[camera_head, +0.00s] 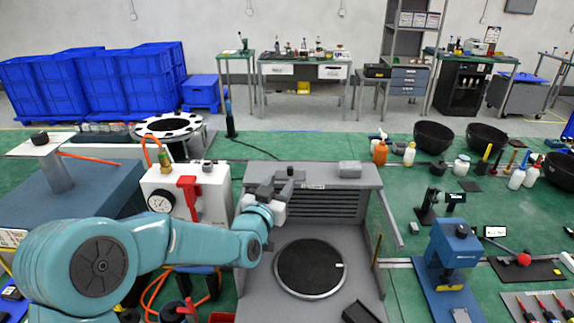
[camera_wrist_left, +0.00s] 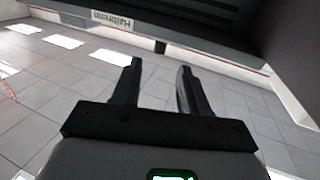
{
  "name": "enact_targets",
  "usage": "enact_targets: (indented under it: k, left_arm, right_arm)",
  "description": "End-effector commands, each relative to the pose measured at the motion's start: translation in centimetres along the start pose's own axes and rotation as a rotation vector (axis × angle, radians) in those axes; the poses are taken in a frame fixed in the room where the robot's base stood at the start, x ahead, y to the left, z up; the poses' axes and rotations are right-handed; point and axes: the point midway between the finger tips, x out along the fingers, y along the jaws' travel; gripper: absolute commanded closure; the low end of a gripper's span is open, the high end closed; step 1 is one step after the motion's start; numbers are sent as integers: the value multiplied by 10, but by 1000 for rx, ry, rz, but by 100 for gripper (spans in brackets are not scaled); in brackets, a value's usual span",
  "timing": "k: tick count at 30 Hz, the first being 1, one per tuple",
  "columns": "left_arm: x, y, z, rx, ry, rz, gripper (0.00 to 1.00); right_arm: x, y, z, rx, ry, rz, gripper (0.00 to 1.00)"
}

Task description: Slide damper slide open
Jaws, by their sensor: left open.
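A grey rack housing (camera_head: 345,177) with dark horizontal slats (camera_head: 335,207) on its front stands at the middle of the head view. The damper slide cannot be clearly told apart from the housing. My left gripper (camera_head: 276,187) is at the housing's upper left front, its fingers apart with nothing seen between them. Whether it touches the housing is unclear. In the left wrist view, the open fingers (camera_wrist_left: 160,88) point toward a dark overhanging edge with a label (camera_wrist_left: 112,20). A small dark knob (camera_wrist_left: 160,46) shows beyond the fingertips, apart from them. My right gripper is not in view.
A round dark plate (camera_head: 310,268) lies on the grey base before the slats. A blue press (camera_head: 450,252) stands to the right.

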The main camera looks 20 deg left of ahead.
Motion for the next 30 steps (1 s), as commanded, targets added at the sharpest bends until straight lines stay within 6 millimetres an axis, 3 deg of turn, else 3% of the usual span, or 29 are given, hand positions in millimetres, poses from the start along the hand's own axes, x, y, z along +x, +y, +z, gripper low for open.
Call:
enact_targets:
  k: [3, 9, 21, 25, 30]
  left_arm:
    - [27, 0, -3, -1, -2, 1, 56]
    - [55, -1, -1, 0, -1, 0, 56]
    - [64, -2, 0, 0, 0, 0, 56]
    - [64, -2, 0, 0, -1, 0, 98]
    - [64, -2, 1, 0, -1, 0, 100]
  right_arm:
    - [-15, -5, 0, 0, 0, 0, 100]
    - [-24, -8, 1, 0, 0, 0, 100]
    - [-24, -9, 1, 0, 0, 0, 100]
    - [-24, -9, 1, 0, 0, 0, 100]
    - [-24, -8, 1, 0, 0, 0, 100]
